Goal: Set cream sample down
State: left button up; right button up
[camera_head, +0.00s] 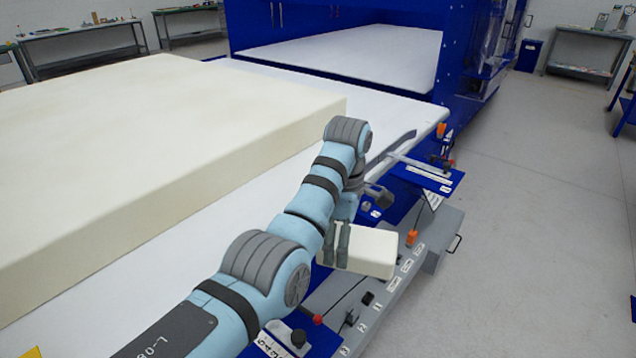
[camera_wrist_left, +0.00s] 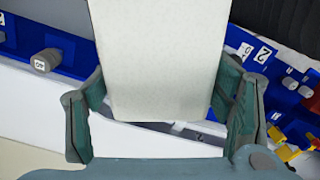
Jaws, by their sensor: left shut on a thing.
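The cream sample (camera_head: 372,251) is a pale block in my left gripper (camera_head: 339,243), in front of the machine's side in the head view. In the left wrist view the sample (camera_wrist_left: 160,60) stands between the two fingers of the left gripper (camera_wrist_left: 160,122), which is shut on it. The sample hangs over the grey control ledge; whether it touches anything below cannot be told. My right gripper is not in view.
A large cream foam block (camera_head: 150,150) lies on the white table (camera_head: 390,112) at left. A blue shelf (camera_head: 425,172) with tools stands right of my arm. A grey ledge (camera_head: 395,290) with numbered labels and knobs runs below. The floor (camera_head: 540,250) at right is clear.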

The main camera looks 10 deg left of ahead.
pick_arm(q)
jog(key=s+a+r+m+p, duration=0.1)
jog(key=s+a+r+m, duration=0.1)
jog(key=a+m, duration=1.3)
jog(key=s+a+r+m+p, duration=0.15)
jog(key=a+m, duration=0.55)
jog(key=a, duration=1.6)
jog(key=shift+m, duration=0.3)
jog(key=f+b, duration=0.2)
jog(key=f, duration=0.4)
jog(key=f+b, duration=0.3)
jog(key=f, duration=0.4)
jog(key=f+b, duration=0.3)
jog(key=f, duration=0.4)
jog(key=shift+s+d, duration=0.3)
jog(key=shift+d, duration=0.1)
jog(key=shift+w, duration=0.1)
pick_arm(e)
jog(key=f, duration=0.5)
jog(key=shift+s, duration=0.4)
pick_arm(q)
jog(key=shift+f, duration=0.15)
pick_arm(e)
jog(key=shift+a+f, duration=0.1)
pick_arm(q)
jog(key=o, duration=0.6)
jog(key=shift+c, duration=0.2)
